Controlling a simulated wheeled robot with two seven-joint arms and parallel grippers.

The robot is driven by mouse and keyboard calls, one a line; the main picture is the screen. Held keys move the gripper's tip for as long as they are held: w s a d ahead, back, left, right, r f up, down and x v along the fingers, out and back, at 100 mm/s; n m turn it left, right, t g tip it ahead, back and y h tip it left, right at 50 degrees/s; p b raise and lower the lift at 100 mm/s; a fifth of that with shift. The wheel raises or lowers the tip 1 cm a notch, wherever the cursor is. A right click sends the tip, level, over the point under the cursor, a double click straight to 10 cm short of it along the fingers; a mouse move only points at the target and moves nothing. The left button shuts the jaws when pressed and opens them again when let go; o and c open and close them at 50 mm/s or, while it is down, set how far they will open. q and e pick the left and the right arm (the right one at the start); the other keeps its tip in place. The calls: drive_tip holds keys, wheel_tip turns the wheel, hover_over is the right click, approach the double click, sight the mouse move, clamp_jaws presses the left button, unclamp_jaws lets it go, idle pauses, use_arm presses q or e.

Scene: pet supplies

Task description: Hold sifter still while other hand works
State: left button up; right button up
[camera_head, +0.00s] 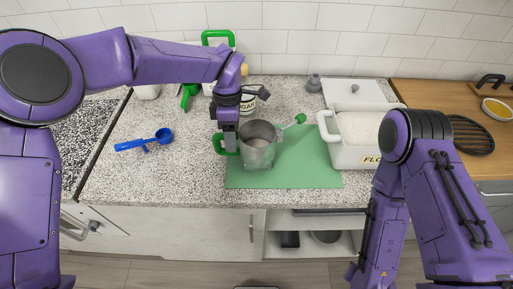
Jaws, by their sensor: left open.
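The sifter (259,150) is a grey metal cup with a green handle on its left and a green-knobbed crank on its right. It stands upright on the green mat (315,160) on the counter. My left gripper (230,146) is open and points down at the sifter's green handle, just left of the cup. It partly hides the handle, and I cannot tell whether the fingers touch it. My right arm hangs low at the right, and its gripper is not in view.
A white flour bin (346,153) stands right of the sifter. A blue scoop (145,140) lies at the left. A wooden board (445,100) is at the right. The counter's front left is clear.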

use_arm(q)
drive_tip(key=shift+w+f, duration=0.15)
drive_tip(key=shift+w, duration=0.1)
clamp_jaws()
drive_tip(key=shift+s, duration=0.1)
drive_tip(key=shift+s+f, duration=0.2)
drive_tip(key=shift+f, duration=0.15)
idle(0.7)
